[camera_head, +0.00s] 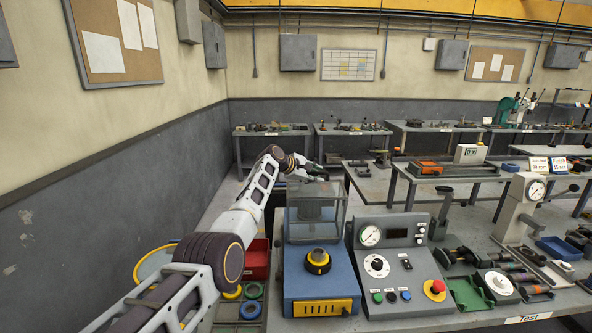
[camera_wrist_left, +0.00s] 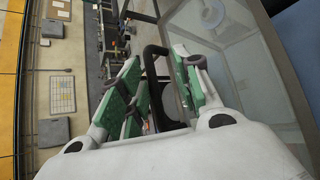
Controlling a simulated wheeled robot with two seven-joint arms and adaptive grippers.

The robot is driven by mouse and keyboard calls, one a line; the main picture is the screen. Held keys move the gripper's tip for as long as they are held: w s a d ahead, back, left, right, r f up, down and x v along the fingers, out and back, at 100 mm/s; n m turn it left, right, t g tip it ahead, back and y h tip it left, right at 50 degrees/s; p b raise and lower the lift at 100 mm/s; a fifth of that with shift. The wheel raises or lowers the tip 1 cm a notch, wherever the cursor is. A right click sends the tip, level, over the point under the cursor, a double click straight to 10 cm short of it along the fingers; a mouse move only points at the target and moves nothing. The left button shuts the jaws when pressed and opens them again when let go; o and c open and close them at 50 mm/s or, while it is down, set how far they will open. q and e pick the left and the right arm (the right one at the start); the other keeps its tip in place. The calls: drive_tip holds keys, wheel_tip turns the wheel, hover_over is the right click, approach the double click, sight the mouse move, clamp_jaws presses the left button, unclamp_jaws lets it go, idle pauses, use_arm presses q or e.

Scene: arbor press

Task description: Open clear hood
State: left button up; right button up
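The clear hood (camera_head: 316,212) is a transparent box on top of a blue machine (camera_head: 318,280) and looks closed. In the left wrist view, its clear panels (camera_wrist_left: 245,75) fill the right side. A black U-shaped handle (camera_wrist_left: 151,62) shows between the fingers of my left gripper (camera_wrist_left: 160,75). The green finger pads stand apart on either side of the handle, so the gripper looks open. In the head view, my left gripper (camera_head: 312,172) is at the hood's upper edge. Whether a finger touches the handle is unclear. My right gripper is not in view.
A control box (camera_head: 397,262) with a gauge, knobs and a red button stands right of the blue machine. A red bin (camera_head: 257,262) and a tray of colored rings (camera_head: 238,312) lie left of it. A gauge press (camera_head: 522,205) stands farther right. Open space lies above the hood.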

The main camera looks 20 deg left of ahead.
use_arm(q)
drive_tip(key=v, duration=1)
drive_tip(key=shift+s, duration=0.35)
idle(0.6)
drive_tip(key=shift+a, duration=0.1)
